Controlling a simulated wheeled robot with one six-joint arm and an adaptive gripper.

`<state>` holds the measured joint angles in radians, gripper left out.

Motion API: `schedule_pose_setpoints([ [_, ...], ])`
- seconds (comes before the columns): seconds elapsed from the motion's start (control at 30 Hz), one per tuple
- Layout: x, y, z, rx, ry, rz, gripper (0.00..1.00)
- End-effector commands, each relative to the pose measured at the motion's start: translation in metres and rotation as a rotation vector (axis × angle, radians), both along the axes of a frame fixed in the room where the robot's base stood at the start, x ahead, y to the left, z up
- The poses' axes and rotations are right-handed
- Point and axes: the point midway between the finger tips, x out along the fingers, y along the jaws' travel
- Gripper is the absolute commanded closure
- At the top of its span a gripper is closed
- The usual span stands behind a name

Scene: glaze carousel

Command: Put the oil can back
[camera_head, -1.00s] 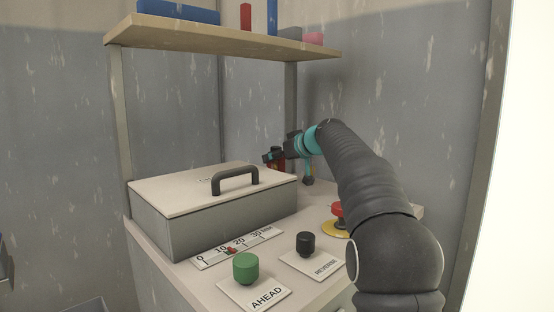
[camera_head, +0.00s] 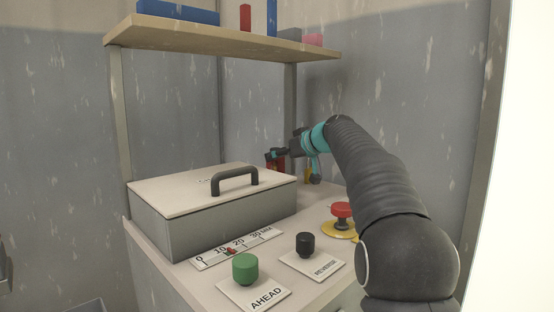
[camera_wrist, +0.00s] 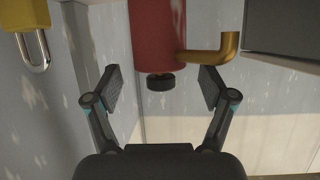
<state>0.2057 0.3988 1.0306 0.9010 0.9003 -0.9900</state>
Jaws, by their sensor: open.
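The oil can is a red cylinder with a brass spout and a black cap. It fills the upper middle of the wrist view (camera_wrist: 158,38), and its upper end is out of frame. My gripper (camera_wrist: 160,75) is open, with one finger to each side of the can's capped end in the picture. I see gaps between the fingers and the can; the spout comes close to the right finger. In the head view the red can (camera_head: 277,166) is small and partly hidden by my gripper (camera_head: 272,155), behind the grey box. Where the can belongs is not clear.
A grey lidded box (camera_head: 165,221) with a black handle stands on the bench. A green knob (camera_head: 245,267), black knob (camera_head: 305,244) and red button (camera_head: 342,210) are in front and right. A shelf (camera_head: 222,38) hangs above. A yellow padlock (camera_wrist: 33,40) shows left.

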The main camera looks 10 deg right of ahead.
Motion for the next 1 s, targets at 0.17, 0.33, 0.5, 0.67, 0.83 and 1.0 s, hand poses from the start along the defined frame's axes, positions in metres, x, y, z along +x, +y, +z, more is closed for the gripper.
schedule_pose_setpoints([
  [0.17, -0.031, -0.018, 0.014, 0.0, -0.002, -0.003, 0.17],
  [0.33, -0.055, -0.032, 0.027, 0.0, -0.003, -0.001, 0.17],
  [0.5, -0.069, -0.04, 0.034, 0.0, 0.0, -0.001, 0.17],
  [0.67, -0.074, -0.043, 0.036, 0.0, 0.001, 0.0, 0.17],
  [0.83, -0.074, -0.043, 0.036, 0.0, 0.0, 0.0, 0.17],
  [1.0, -0.074, -0.043, 0.036, 0.0, 0.0, 0.0, 0.17],
])
